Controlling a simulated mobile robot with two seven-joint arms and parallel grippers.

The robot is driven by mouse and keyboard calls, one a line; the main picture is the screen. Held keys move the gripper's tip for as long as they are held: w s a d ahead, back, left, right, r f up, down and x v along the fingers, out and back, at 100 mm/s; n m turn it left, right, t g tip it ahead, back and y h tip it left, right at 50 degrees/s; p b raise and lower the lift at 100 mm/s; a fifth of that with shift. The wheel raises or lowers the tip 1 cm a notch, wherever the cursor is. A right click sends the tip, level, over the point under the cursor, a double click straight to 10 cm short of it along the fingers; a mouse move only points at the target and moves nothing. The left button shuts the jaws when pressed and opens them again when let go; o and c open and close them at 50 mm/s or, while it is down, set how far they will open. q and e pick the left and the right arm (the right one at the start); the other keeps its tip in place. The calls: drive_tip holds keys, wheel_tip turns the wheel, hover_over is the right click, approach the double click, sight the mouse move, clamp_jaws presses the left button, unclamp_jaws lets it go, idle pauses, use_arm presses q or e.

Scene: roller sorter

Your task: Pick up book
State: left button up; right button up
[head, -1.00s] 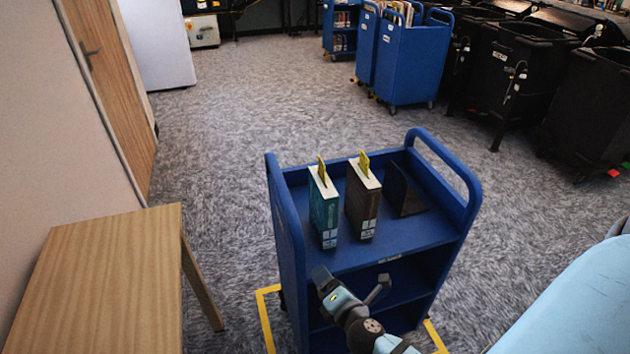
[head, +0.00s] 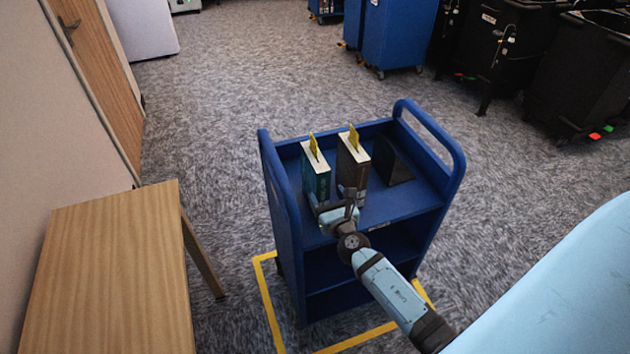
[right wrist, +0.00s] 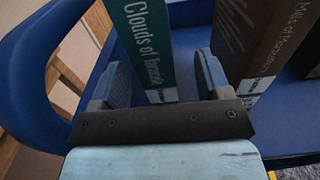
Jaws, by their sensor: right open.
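A teal book (head: 316,182) and a brown book (head: 353,172) stand upright on the top shelf of a blue cart (head: 279,205), each with a yellow slip sticking up. In the right wrist view the teal book (right wrist: 149,42) reads "Clouds of", and the brown book (right wrist: 256,42) is to its right. My right gripper (head: 333,204) is at the front of the teal book, open. In the right wrist view its fingers (right wrist: 162,80) are on either side of the teal spine's lower end, with gaps visible; the right finger is between the two books. My left gripper is not in view.
A dark bookend (head: 393,164) stands right of the brown book. A wooden table (head: 110,270) is left of the cart, and yellow tape (head: 268,305) marks the floor around it. Blue carts (head: 395,35) and black bins (head: 500,50) stand at the back right.

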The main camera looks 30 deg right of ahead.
drive_tip(key=x, duration=0.5)
drive_tip(key=shift+w+a, duration=0.25)
drive_tip(key=shift+r, duration=0.1)
drive_tip(key=c, duration=1.3)
drive_tip(key=shift+r+p, duration=0.1)
drive_tip(key=shift+p, duration=0.25)
